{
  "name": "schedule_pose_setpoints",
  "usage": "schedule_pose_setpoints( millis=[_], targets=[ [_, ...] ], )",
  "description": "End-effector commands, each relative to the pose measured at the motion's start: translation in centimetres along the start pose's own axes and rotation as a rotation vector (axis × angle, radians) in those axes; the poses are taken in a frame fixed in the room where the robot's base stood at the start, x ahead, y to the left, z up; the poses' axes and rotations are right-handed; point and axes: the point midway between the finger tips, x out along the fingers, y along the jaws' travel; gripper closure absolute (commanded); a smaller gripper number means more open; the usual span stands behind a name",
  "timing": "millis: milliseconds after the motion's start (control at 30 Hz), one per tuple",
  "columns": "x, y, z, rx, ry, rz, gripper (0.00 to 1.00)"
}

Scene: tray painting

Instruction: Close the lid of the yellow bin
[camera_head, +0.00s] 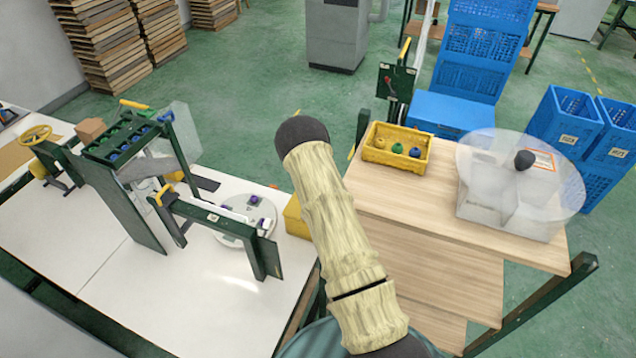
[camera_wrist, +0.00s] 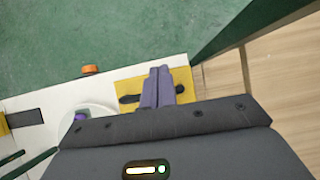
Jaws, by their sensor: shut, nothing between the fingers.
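A yellow bin (camera_head: 297,217) sits at the right edge of the white table, mostly hidden by my arm in the head view. In the wrist view the yellow bin (camera_wrist: 185,79) lies beneath my gripper (camera_wrist: 158,72), with a dark knob or handle part on each side of the fingers. The two grey-purple fingers are together and empty, over the yellow surface. I cannot tell whether they touch it, or whether the lid is open or shut. My gripper is hidden in the head view.
A yellow crate (camera_head: 382,158) with several coloured balls stands on the wooden table (camera_head: 400,205). A clear box with a round translucent lid (camera_head: 480,150) stands to its right. A green fixture (camera_head: 215,218) and round white plate (camera_head: 236,232) are left of the bin. A dark green post (camera_wrist: 225,40) rises close by.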

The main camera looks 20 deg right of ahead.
Motion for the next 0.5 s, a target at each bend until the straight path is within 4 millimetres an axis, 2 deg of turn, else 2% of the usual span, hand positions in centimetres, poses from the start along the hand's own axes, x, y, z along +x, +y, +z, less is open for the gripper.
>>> schedule_pose_setpoints(
  millis=[267,500],
  targets=[
    [-0.5,0.2,0.1,-0.003,0.0,0.002,1.0],
    [-3.3,0.2,1.5,-0.001,-0.001,0.001,1.0]
  ],
)
